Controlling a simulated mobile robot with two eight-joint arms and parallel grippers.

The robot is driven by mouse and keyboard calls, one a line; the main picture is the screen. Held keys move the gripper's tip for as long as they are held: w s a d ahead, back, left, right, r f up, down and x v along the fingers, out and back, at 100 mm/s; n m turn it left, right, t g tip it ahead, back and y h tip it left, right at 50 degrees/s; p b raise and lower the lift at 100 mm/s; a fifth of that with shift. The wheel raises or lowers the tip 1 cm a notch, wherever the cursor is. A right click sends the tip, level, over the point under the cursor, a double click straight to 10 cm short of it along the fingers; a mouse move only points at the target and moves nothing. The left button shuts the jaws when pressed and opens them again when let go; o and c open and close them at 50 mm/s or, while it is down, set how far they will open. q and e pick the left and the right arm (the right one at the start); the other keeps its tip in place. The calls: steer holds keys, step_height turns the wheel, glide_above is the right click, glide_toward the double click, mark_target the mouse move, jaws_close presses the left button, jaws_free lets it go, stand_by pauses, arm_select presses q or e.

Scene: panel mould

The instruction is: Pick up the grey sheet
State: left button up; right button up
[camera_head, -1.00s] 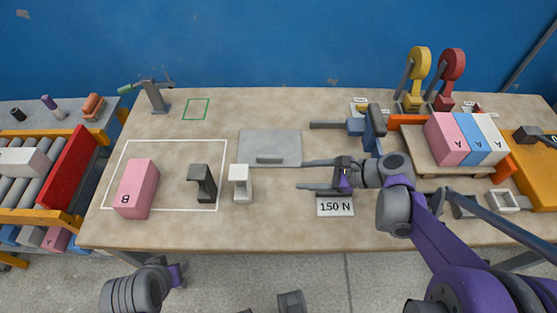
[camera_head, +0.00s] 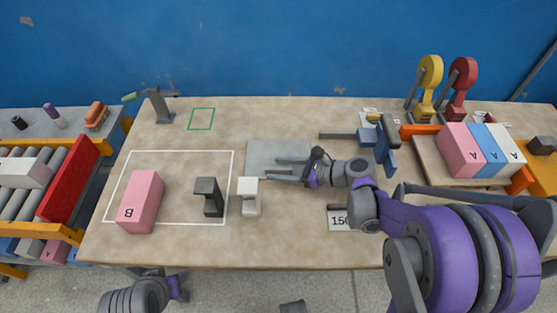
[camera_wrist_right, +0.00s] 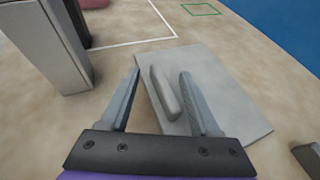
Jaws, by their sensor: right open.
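The grey sheet (camera_head: 263,149) lies flat on the table, with a raised grey handle bar on top that shows in the right wrist view (camera_wrist_right: 166,94). My right gripper (camera_head: 273,168) is open at the sheet's front edge, its fingers pointing left in the head view. In the right wrist view, the open right gripper (camera_wrist_right: 159,88) has its two fingers on either side of the handle, which stands closer to the left finger. I cannot tell whether either finger touches it. My left gripper (camera_head: 180,287) hangs low in front of the table, mostly seen from behind.
A white block (camera_head: 248,196) and a black block (camera_head: 208,197) stand just left of the right gripper. A pink block (camera_head: 143,201) sits inside a white outline. A blue-grey clamp-like tool (camera_head: 386,143) and a wooden tray (camera_head: 430,166) lie to the right.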

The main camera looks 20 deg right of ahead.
steer(key=shift+w+a+f, duration=0.15)
steer(key=shift+w+a, duration=0.1)
steer(key=shift+a, duration=0.05)
steer(key=shift+c, duration=0.2)
jaws_close()
